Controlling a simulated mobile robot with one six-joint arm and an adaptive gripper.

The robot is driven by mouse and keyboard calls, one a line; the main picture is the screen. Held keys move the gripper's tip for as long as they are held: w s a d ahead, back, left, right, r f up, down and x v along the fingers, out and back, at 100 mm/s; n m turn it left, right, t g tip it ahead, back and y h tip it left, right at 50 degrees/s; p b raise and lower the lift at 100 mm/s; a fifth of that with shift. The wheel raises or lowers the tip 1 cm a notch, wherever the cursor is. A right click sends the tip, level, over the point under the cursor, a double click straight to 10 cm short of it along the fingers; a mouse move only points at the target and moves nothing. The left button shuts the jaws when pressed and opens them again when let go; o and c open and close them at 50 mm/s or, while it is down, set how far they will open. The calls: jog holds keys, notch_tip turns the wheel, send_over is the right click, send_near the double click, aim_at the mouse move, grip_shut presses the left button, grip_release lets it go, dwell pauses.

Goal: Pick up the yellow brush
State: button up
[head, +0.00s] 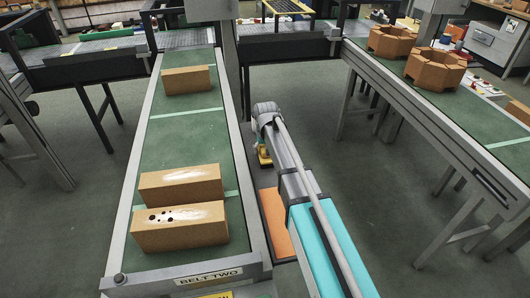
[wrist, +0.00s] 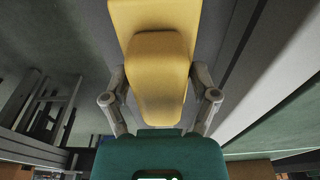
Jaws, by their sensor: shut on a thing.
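The yellow brush (wrist: 160,70) fills the upper middle of the wrist view, with a wide block at the top and a rounded handle toward my gripper. My gripper (wrist: 160,82) is shut on the handle, one grey finger on each side. In the head view a small yellow part of the brush (head: 264,155) shows below the end of my arm, beside the belt's right side. My gripper is mostly hidden there by my arm. The brush appears clear of the belt.
The green belt (head: 181,126) on the left carries brown bricks: two near (head: 178,227) and one far (head: 187,80). An orange mat (head: 275,222) lies on the floor beside it. A second belt (head: 480,122) on the right carries hollow brown blocks (head: 435,68). Open floor lies between the belts.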

jog(key=shift+r, duration=0.1)
notch_tip(320, 180, up, 3)
jog(key=p, duration=0.3)
jog(key=s+a+r+p, duration=0.1)
jog(key=s+r+p, duration=0.8)
jog(key=s, duration=0.4)
jog(key=shift+s+a+r+p, duration=0.4)
jog(key=shift+p, duration=0.1)
